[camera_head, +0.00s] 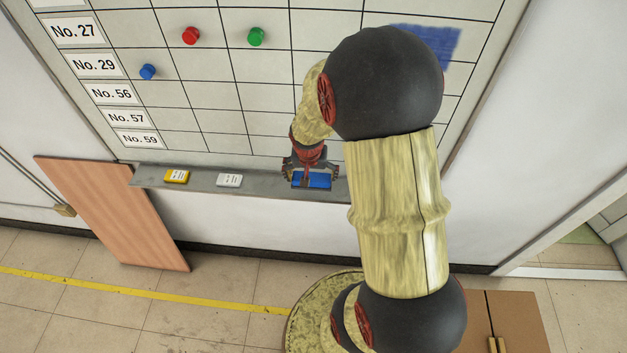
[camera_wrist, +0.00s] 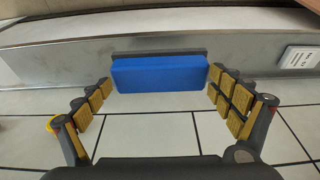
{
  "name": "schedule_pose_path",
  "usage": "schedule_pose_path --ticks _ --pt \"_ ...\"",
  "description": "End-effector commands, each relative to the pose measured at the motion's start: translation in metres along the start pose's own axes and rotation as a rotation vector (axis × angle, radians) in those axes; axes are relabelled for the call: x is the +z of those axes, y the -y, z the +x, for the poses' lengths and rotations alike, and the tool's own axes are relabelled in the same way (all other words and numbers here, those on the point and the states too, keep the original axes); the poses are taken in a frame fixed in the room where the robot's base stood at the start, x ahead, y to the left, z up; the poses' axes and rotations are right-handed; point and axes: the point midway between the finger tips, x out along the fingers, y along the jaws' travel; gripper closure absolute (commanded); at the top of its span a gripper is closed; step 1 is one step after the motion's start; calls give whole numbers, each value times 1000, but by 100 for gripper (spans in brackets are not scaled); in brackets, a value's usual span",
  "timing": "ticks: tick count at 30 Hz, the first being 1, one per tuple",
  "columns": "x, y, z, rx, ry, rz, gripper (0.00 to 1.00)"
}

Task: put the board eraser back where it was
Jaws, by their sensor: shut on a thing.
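The board eraser (camera_head: 311,181) has a blue body, and in the wrist view it shows as a long blue block with a dark grey backing (camera_wrist: 160,75). My gripper (camera_head: 311,174) is shut on it, with a finger at each short end in the wrist view. The eraser is at the grey ledge (camera_head: 267,184) under the whiteboard, toward the ledge's right part. I cannot tell whether it rests on the ledge or hangs just above it. My arm hides the ledge's right end.
The whiteboard (camera_head: 220,95) holds red, green and blue magnets and a blue scribbled patch (camera_head: 432,42). A wooden panel (camera_head: 112,208) leans at the left. The ledge between white box and eraser is clear.

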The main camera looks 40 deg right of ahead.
Motion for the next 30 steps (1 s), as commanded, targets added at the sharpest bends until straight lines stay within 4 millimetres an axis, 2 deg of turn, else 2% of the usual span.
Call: schedule_pose_path --ticks 1,4,13,18,25,26,30 --pt "-4 -2 11 1 2 2 27" --pt "-11 -2 26 0 0 1 27" --pt "-20 -4 44 0 -1 1 27" --pt "-13 -4 68 0 -1 0 27" --pt "-12 -3 72 -1 -2 0 27" --pt "-12 -4 72 -1 -2 0 6" --pt "-12 -4 72 -1 -2 0 0"
